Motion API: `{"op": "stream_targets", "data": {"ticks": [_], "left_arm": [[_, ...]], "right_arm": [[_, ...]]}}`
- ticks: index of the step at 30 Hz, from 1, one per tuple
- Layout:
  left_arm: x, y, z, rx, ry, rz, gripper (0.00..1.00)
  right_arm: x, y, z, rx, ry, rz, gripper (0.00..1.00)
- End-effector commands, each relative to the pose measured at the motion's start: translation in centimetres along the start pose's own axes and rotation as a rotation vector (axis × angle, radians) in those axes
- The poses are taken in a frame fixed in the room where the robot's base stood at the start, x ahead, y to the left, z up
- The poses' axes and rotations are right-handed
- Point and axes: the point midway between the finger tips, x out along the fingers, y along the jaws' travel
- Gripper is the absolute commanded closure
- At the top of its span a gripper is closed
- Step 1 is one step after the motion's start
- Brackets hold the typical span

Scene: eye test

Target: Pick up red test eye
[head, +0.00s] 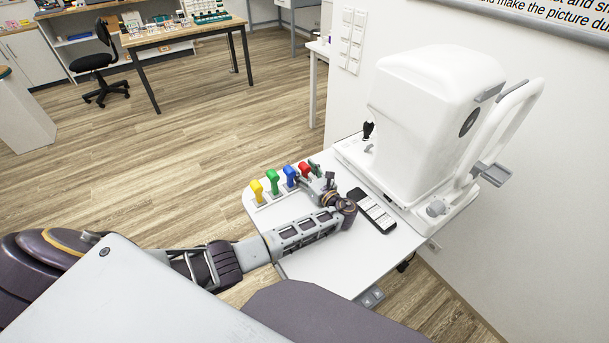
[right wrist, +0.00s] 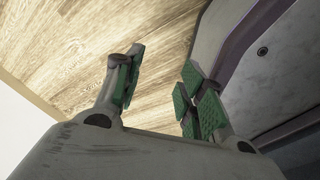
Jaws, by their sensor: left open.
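The red test eye (head: 304,168) stands at the right end of a row on the white table (head: 350,262). The blue (head: 290,177), green (head: 272,181) and yellow (head: 257,190) test eyes stand to its left. My left gripper (head: 311,175) is open right at the red test eye, its fingers close around or beside it; I cannot tell which. The gripper hides the lower part of the red test eye. My right gripper (right wrist: 160,80) shows in the right wrist view with its green-padded fingers apart and nothing between them.
A dark phone-like device (head: 373,210) lies on the table to the right of my left gripper. A large white eye-test machine (head: 437,110) stands behind it, by the wall. A desk (head: 180,36) and a black chair (head: 97,62) are far off. Open wooden floor lies left of the table.

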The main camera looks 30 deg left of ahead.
Motion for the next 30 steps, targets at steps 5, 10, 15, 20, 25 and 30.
{"op": "stream_targets", "data": {"ticks": [5,10,15,20,25,30], "left_arm": [[0.0,0.0,0.0,0.0,0.0,0.0,0.48],[0.0,0.0,0.0,0.0,0.0,0.0,0.48],[0.0,0.0,0.0,0.0,0.0,0.0,0.7],[0.0,0.0,0.0,0.0,0.0,0.0,0.9],[0.0,0.0,0.1,-0.001,-0.001,0.0,0.99],[0.0,0.0,0.1,-0.001,0.0,0.0,0.99]], "right_arm": [[0.0,0.7,0.4,-0.004,-0.004,0.007,0.6],[0.0,0.8,0.0,-0.003,0.0,0.008,0.6],[0.0,0.6,-0.9,-0.001,0.011,0.006,0.6],[0.1,-0.1,-1.9,0.003,0.022,-0.001,0.6],[0.1,-0.7,-2.0,0.006,0.023,-0.007,0.6],[0.0,-0.6,-1.3,0.005,0.016,-0.006,0.6]]}}
